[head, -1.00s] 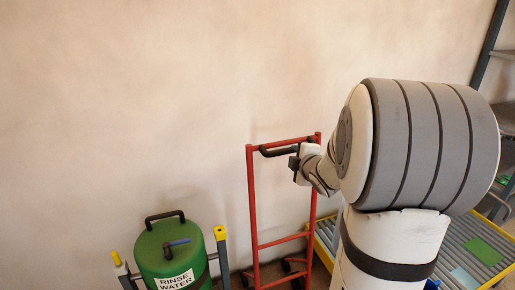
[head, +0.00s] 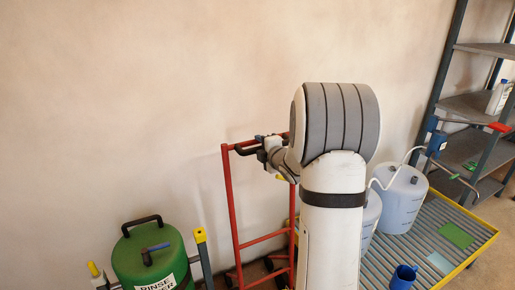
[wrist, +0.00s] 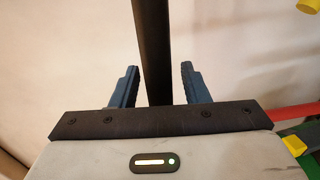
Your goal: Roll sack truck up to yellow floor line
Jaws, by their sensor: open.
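The red sack truck (head: 229,200) stands upright against the wall, left of my arm in the head view. Its black grip is on the top crossbar. My gripper (head: 264,143) is at that grip, partly hidden by my own wrist. In the wrist view my gripper (wrist: 158,80) is open, with the black grip (wrist: 153,50) running between its two fingers. Gaps show on both sides of the grip. The truck's lower end is partly hidden by my arm and the frame edge. I see no yellow floor line in these views.
A green rinse water drum (head: 152,262) stands close left of the truck, beside a yellow-topped post (head: 199,236). At right is a yellow-edged slatted platform (head: 483,246) with white containers (head: 402,205) and a blue jug (head: 403,277). A grey shelf rack (head: 447,75) stands behind it.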

